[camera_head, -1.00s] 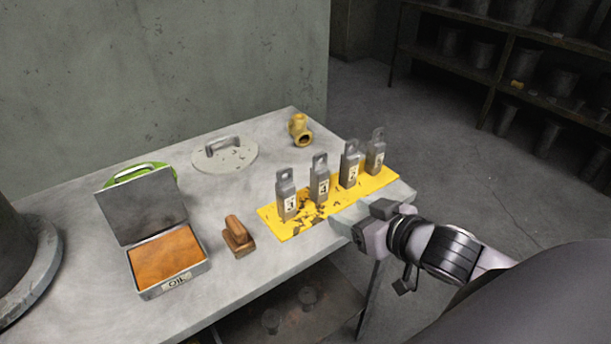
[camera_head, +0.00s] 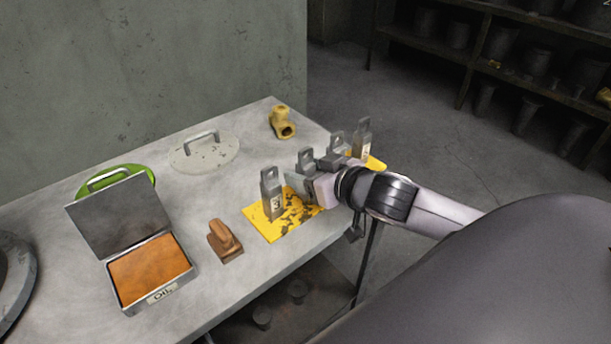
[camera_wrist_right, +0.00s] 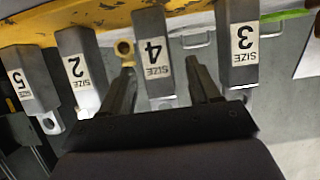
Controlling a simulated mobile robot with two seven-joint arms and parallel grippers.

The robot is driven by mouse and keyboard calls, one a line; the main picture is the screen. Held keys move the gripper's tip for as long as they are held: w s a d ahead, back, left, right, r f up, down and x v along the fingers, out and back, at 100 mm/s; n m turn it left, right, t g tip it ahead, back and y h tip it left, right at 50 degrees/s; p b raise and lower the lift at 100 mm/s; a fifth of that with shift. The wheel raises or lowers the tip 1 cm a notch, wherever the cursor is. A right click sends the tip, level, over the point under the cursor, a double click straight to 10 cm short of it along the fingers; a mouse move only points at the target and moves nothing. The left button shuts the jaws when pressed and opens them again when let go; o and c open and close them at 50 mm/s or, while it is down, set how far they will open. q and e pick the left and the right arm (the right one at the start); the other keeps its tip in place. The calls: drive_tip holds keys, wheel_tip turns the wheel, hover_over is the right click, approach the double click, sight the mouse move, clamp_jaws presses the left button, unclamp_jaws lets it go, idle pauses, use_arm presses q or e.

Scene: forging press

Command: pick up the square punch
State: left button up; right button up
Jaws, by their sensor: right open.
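Several grey upright punches with eyelet tops stand in a row on a yellow mat (camera_head: 266,230). In the right wrist view they appear inverted, labelled size 5 (camera_wrist_right: 32,90), size 2 (camera_wrist_right: 82,68), size 4 (camera_wrist_right: 153,58) and size 3 (camera_wrist_right: 238,45). I cannot tell which one the task calls square. In the head view the size 3 punch (camera_head: 271,194) is nearest and clear; the size 4 punch (camera_head: 305,158) is partly hidden by my right gripper (camera_head: 304,188). That gripper (camera_wrist_right: 160,66) is open, its fingers on either side of the size 4 punch, apparently not touching it.
The grey table (camera_head: 190,300) also holds an open box (camera_head: 150,270) with an orange pad, a wooden block (camera_head: 225,240), a round grey lid (camera_head: 205,155), a green lid (camera_head: 84,188) and a brass fitting (camera_head: 282,122). A dark shelf (camera_head: 470,70) stands behind right.

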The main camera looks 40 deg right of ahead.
drive_tip(key=shift+w+f, duration=0.25)
drive_tip(key=shift+w, duration=0.3)
clamp_jaws()
drive_tip(key=shift+r, duration=0.15)
